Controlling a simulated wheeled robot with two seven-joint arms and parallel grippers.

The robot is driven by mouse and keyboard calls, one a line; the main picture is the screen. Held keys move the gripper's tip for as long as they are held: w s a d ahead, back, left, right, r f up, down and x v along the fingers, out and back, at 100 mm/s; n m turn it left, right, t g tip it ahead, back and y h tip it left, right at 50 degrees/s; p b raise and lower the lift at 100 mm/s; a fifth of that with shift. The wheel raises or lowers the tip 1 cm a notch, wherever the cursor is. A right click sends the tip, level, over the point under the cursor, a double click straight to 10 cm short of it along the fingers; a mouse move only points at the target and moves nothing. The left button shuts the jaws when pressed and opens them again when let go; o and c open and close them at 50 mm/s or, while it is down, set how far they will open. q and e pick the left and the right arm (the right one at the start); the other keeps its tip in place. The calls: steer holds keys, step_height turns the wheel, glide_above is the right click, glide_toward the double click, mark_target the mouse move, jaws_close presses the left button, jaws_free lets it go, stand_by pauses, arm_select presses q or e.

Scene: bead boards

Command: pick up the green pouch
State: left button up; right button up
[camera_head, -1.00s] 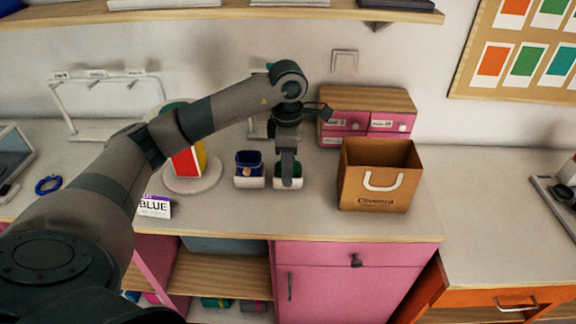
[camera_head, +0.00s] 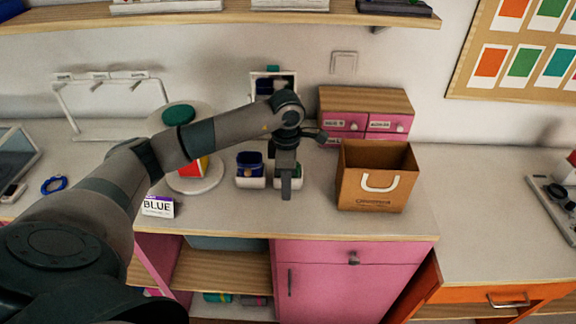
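The green pouch (camera_head: 296,170) stands in a small white holder on the counter, mostly hidden behind my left gripper (camera_head: 286,193); only a sliver of green shows. My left gripper points straight down in front of it, low over the counter. The fingers are seen edge-on, so their opening and any contact with the pouch cannot be made out. A blue pouch (camera_head: 250,162) stands in a matching white holder just to the left. My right gripper is out of view.
A brown paper bag (camera_head: 374,195) stands close right of the gripper, with pink drawers (camera_head: 345,124) behind. To the left are a round white stand (camera_head: 196,184) with a red and yellow object and a BLUE sign (camera_head: 158,208). The counter's front strip is clear.

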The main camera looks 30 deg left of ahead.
arm_select(q)
steer(key=shift+c, duration=0.7)
jaws_close()
steer(key=shift+w+r+b, duration=0.1)
steer(key=shift+r+b, duration=0.25)
steer(key=shift+r, duration=0.15)
step_height(320, 180, up, 7)
steer(key=b, duration=0.3)
steer(key=shift+r, duration=1)
